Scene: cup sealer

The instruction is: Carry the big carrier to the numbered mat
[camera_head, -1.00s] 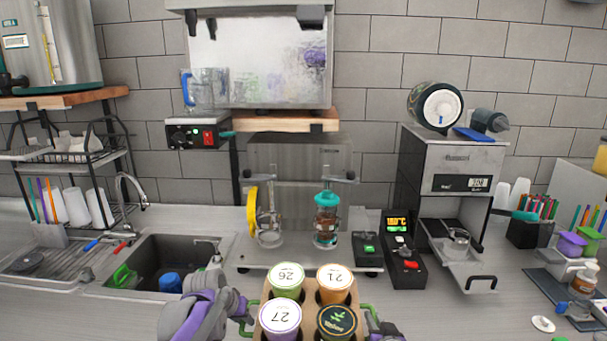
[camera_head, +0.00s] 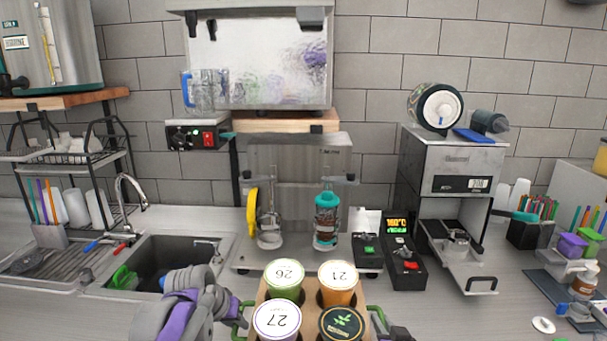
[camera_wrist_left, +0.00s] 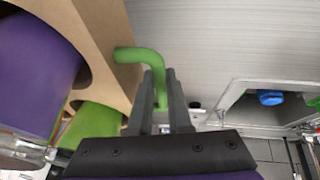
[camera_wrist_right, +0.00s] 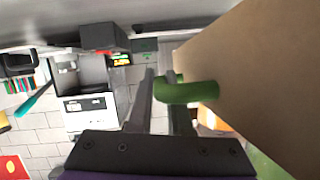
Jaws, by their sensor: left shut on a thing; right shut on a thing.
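The big carrier (camera_head: 305,305) is a tan cardboard holder at the bottom centre of the head view. It holds several lidded cups, among them ones marked 26 (camera_head: 284,273), 21 (camera_head: 338,274) and 27 (camera_head: 277,319). My left gripper (camera_head: 240,318) is shut on the carrier's green left handle, which shows between the fingers in the left wrist view (camera_wrist_left: 158,85). My right gripper (camera_head: 378,325) is shut on the green right handle, also seen in the right wrist view (camera_wrist_right: 185,92). The carrier looks upright. I cannot make out the numbered mat.
A sink (camera_head: 165,262) is at the left, with a drying rack (camera_head: 75,170) beyond it. A sealing stand (camera_head: 300,200) is behind the carrier. A grey machine (camera_head: 455,190) stands right of it. The counter right of the carrier has clear room.

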